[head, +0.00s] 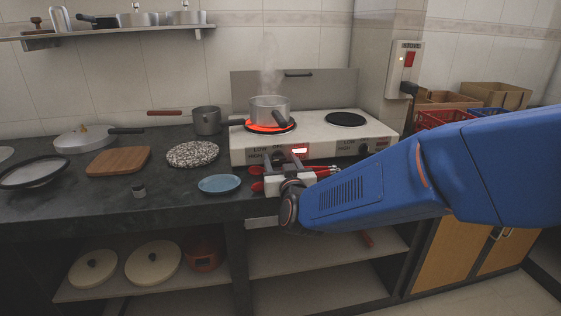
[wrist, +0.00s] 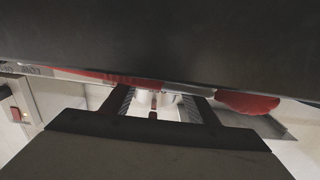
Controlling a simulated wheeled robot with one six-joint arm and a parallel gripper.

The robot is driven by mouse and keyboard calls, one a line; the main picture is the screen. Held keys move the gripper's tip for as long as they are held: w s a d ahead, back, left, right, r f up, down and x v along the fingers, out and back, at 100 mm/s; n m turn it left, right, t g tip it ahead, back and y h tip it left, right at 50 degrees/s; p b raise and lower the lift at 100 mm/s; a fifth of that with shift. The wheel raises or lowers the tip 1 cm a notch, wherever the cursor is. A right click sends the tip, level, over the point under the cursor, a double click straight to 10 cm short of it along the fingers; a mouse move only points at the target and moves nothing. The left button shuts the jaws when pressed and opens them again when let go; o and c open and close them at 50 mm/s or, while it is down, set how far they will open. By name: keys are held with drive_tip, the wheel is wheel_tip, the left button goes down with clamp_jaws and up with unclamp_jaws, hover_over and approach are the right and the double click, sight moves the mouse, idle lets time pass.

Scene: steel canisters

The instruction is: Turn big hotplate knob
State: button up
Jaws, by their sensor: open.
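The white hotplate (head: 325,130) stands on the dark counter, its left plate (head: 268,127) glowing orange-red. Its left knob (head: 277,157), on the front panel below the glowing plate, is partly hidden by my gripper. The right knob (head: 364,149) is in clear view. My gripper (head: 279,166) is open, low in front of the left part of the panel. In the wrist view my gripper (wrist: 160,96) shows two dark fingers apart, with pale and red shapes between them. I cannot tell there whether the fingers are around the knob or just short of it.
A steaming pot (head: 270,109) sits on the glowing plate. Red-ended utensils (head: 257,186) lie close to my gripper at the counter front; a red end also shows in the wrist view (wrist: 246,102). A blue plate (head: 220,184) lies left. Red crates (head: 448,118) stand right.

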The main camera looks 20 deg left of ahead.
drive_tip(key=c, duration=1.1)
drive_tip(key=shift+o, duration=0.2)
drive_tip(key=shift+m, duration=0.8)
drive_tip(key=o, duration=1.1)
drive_tip(key=shift+c, duration=0.2)
drive_tip(key=v, duration=1.7)
drive_tip(key=shift+s, duration=0.2)
